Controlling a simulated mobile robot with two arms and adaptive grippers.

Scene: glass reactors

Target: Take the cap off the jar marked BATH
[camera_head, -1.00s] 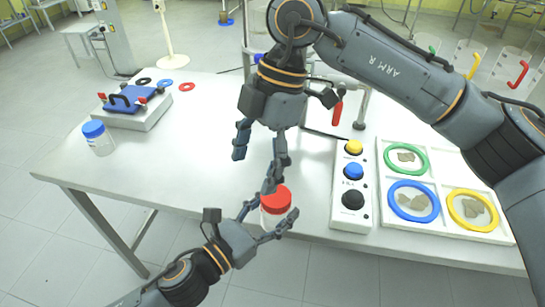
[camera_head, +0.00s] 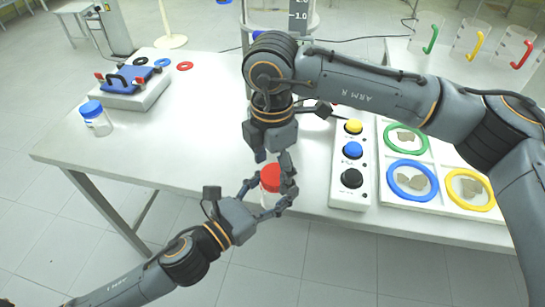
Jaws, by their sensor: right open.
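Whether these fingers touch the cap cannot be told. A second jar (camera_head: 97,122) with a blue cap (camera_head: 91,109) stands at the table's left, away from both grippers.
A button box (camera_head: 347,195) with yellow, blue and black buttons stands just right of the jar. Right of it is a white panel (camera_head: 434,206) with coloured rings. A grey device with a blue plate (camera_head: 136,80) is at the back left. The table's left middle is clear.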

